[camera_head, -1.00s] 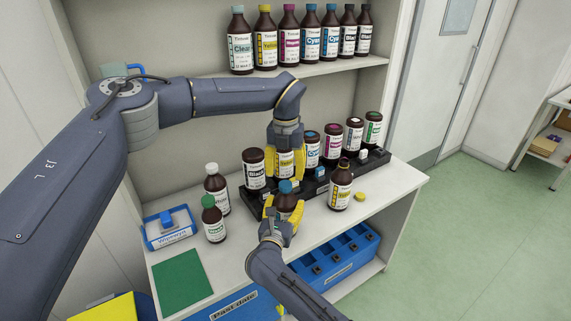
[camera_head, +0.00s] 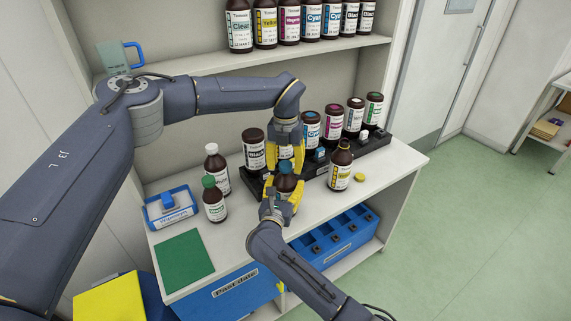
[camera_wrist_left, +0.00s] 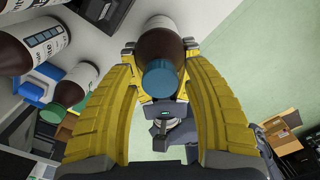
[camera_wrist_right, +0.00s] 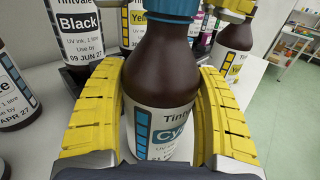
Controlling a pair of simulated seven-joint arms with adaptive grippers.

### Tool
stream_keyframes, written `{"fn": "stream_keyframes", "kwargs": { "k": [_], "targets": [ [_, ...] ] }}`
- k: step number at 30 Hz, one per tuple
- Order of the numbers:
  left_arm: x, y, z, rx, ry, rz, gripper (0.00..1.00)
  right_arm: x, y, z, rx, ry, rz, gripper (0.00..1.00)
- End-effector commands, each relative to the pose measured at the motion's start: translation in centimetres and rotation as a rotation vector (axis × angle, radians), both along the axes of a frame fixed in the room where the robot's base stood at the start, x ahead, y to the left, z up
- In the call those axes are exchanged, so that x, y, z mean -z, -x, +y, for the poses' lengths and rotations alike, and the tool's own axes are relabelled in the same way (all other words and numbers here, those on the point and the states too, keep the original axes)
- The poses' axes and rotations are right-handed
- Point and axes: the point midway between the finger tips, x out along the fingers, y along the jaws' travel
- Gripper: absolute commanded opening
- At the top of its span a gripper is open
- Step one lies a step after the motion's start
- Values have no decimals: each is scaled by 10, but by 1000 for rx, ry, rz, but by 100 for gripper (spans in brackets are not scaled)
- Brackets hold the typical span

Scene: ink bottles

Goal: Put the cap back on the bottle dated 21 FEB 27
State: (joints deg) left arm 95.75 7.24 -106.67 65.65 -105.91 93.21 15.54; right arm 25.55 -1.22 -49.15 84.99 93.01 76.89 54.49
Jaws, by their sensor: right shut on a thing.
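My right gripper (camera_head: 280,203) is shut on a brown bottle with a "Cyan" label (camera_wrist_right: 165,115). My left gripper (camera_head: 287,153) is directly above and behind this bottle. In the left wrist view its yellow fingers (camera_wrist_left: 160,60) are apart on both sides of the cap and bottle top, with gaps. A "Yellow" bottle (camera_head: 340,168) stands on the table to the right, and a yellow cap (camera_head: 360,177) lies beside it.
A black rack (camera_head: 375,142) holds several bottles behind, including a Black bottle (camera_wrist_right: 85,35) dated 09 JUN 27. Two bottles (camera_head: 215,200) stand at left, near a blue-and-white tray (camera_head: 170,208) and green mat (camera_head: 184,262). Blue bins are below the tabletop. The front right tabletop is clear.

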Motion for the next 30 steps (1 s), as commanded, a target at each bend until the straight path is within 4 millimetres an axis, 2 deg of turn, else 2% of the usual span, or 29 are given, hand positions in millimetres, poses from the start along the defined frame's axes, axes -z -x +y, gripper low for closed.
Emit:
{"fn": "stream_keyframes", "kwargs": {
  "k": [2, 12, 19, 20, 26, 30],
  "targets": [
    [0, 0, 0, 0, 0, 0, 40, 0, 0, 0, 0, 0, 0, 0],
    [0, 0, 0, 0, 0, 0, 1, 0, 0, 0, 0, 0, 0, 0],
    [0, 0, 0, 0, 0, 0, 0, 0, 0, 0, 0, 0, 0, 0],
    [0, 0, 0, 0, 0, 0, 28, 0, 0, 0, 0, 0, 0, 0],
    [0, 0, 0, 0, 0, 0, 51, 0, 0, 0, 0, 0, 0, 0],
    [0, 0, 0, 0, 0, 0, 51, 0, 0, 0, 0, 0, 0, 0]
  ]
}}
